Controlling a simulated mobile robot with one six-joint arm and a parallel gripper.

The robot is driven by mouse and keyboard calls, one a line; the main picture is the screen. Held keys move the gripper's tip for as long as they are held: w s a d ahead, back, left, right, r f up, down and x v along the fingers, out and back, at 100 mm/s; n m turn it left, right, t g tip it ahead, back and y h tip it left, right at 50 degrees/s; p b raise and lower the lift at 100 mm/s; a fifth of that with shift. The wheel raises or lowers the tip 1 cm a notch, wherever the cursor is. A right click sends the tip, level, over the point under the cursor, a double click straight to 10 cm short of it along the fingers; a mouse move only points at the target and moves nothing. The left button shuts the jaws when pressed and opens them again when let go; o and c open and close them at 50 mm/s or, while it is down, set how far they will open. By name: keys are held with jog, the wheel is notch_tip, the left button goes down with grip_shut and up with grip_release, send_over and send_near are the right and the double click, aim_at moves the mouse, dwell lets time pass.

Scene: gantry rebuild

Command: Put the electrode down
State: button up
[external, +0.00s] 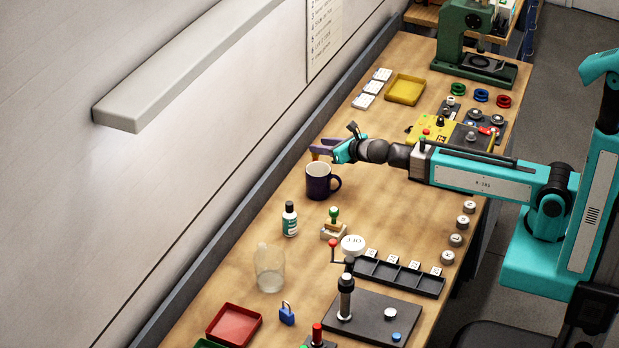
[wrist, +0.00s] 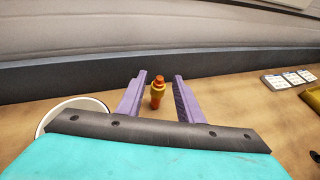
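The electrode (wrist: 157,92), a small orange-brown stepped piece, shows upright between the purple fingers in the wrist view. A gap shows on each side of it, so the fingers do not touch it. It appears to stand on the bench, though its foot is hard to make out. My gripper (external: 322,148) is open, low over the bench near the wall side, just behind the dark purple mug; its fingers also show in the wrist view (wrist: 161,82). I cannot make out the electrode in the external view.
The mug (external: 317,184) stands close to my gripper; its pale rim (wrist: 72,106) is at left in the wrist view. A dark strip (wrist: 60,82) runs along the wall behind. White cards (wrist: 287,79) and a yellow tray (external: 405,89) lie to the right. Bare bench surrounds the electrode.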

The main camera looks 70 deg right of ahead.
notch_tip(320, 180, up, 8)
jog(key=s, duration=0.2)
jog(key=shift+a+b, duration=0.35)
jog(key=shift+b, duration=0.05)
jog(key=shift+f, duration=0.1)
jog(key=shift+f, duration=0.15)
dwell(0.7)
notch_tip(320, 180, down, 7)
jog(key=shift+w+p, duration=0.3)
dwell(0.6)
dwell(0.4)
